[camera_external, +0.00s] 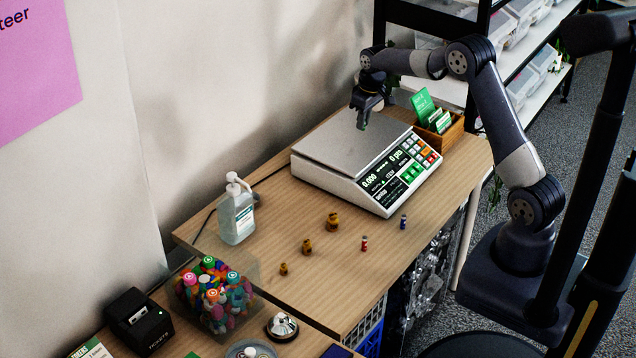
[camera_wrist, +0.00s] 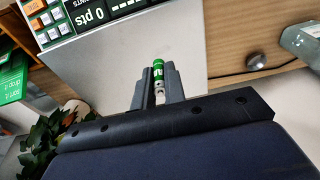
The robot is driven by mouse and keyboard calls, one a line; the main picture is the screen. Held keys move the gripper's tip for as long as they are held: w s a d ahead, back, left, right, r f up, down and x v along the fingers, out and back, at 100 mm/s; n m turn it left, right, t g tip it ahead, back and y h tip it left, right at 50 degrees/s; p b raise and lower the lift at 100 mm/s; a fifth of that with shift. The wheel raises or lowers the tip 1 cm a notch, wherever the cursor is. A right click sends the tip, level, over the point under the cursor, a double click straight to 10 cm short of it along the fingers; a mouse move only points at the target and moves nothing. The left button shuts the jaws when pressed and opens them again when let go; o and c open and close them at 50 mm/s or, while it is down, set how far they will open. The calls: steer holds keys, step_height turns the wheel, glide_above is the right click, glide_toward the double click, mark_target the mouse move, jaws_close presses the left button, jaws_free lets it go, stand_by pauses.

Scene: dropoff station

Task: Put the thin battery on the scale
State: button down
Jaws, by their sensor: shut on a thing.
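My gripper (camera_external: 364,117) is over the back part of the metal plate of the scale (camera_external: 345,150), fingers pointing down. It is shut on a slim green battery (camera_wrist: 158,74) with a pale end, which shows between the fingers in the wrist view. In the external view only a small green part of the battery (camera_external: 361,123) shows below the fingers. It appears to be above the plate; the exact gap is hard to tell. The scale's display (camera_external: 372,181) reads 0.000 and 0 pts. The plate is otherwise bare.
A small red battery (camera_external: 364,243) and a blue battery (camera_external: 403,222) stand on the table in front of the scale, near several brass weights (camera_external: 333,222). A wooden box (camera_external: 440,130) with green cards stands right of the scale. A sanitizer bottle (camera_external: 237,212) stands to its left.

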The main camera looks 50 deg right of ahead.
mark_target(363, 157)
steer(key=f, duration=0.3)
steer(key=f+p, duration=0.1)
steer(key=f, duration=0.2)
steer(key=f+p, duration=0.1)
steer(key=f, duration=0.2)
steer(key=shift+s+d+f, duration=0.15)
steer(key=shift+s+f, duration=0.15)
steer(key=shift+f, duration=0.1)
steer(key=shift+f, duration=0.2)
steer(key=c, duration=1.5)
jaws_free()
steer(key=shift+r, duration=0.1)
steer(key=r, duration=0.4)
steer(key=s+r+b, duration=0.1)
steer(key=r, duration=0.7)
steer(key=shift+s+b, duration=0.4)
